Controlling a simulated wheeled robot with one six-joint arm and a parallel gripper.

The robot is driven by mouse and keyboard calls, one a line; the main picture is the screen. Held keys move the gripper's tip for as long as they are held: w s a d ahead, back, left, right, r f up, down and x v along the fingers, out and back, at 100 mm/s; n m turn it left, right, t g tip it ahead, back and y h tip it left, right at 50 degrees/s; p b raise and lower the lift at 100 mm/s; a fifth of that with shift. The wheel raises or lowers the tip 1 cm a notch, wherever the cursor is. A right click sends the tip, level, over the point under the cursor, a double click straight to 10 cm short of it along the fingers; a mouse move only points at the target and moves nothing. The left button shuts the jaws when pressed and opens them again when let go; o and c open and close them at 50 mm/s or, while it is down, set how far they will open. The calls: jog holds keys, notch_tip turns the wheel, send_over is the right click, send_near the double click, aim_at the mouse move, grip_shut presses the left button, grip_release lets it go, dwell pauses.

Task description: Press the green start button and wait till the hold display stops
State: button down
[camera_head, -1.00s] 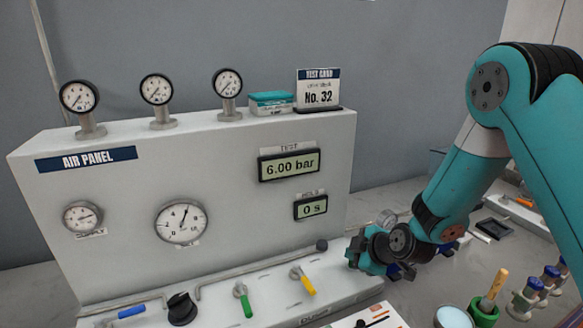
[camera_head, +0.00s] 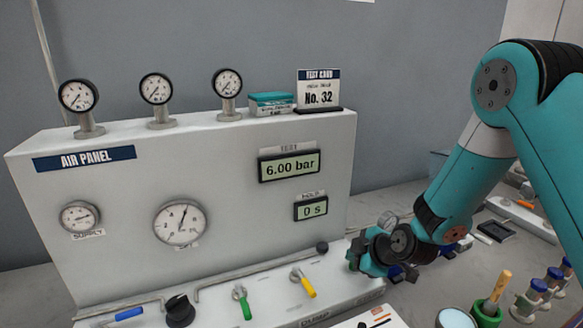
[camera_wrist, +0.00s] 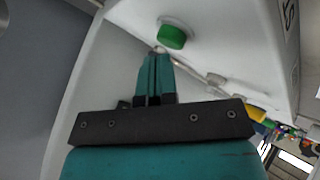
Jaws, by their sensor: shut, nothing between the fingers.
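The green start button (camera_wrist: 171,37) is a round cap on a white face in the wrist view. My gripper (camera_wrist: 157,54) is shut and empty, with its fingertips just below the button in the picture. I cannot tell whether they touch it. In the head view my gripper (camera_head: 355,254) is at the right end of the air panel (camera_head: 110,210), its fingertips hard to make out. The hold display (camera_head: 312,208) reads 0 s. The test display (camera_head: 289,166) reads 6.00 bar.
Green (camera_head: 242,302) and yellow (camera_head: 303,282) valve handles and a black knob (camera_head: 180,310) are on the panel's front ledge. The test card (camera_head: 318,92) reads No. 32. A wooden-handled tool (camera_head: 497,288) and blue-capped bottles (camera_head: 535,288) stand at the right.

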jog(key=shift+r, duration=0.1)
jog(key=shift+r+p, duration=1.5)
jog(key=shift+r, duration=1.4)
jog(key=shift+r, duration=0.1)
jog(key=s+a+r+m+g+y, duration=0.1)
jog(key=s+a+r+m+g, duration=0.15)
jog(key=s+r, duration=0.4)
jog(key=s+a+r+m+g, duration=0.25)
jog(key=s+r, duration=0.25)
jog(key=s, duration=0.3)
jog(key=s+r+m+g+h+b, duration=0.1)
jog(key=s+r+m+g, duration=0.2)
jog(key=s, duration=1.3)
jog(key=shift+v, duration=1)
dwell(0.9)
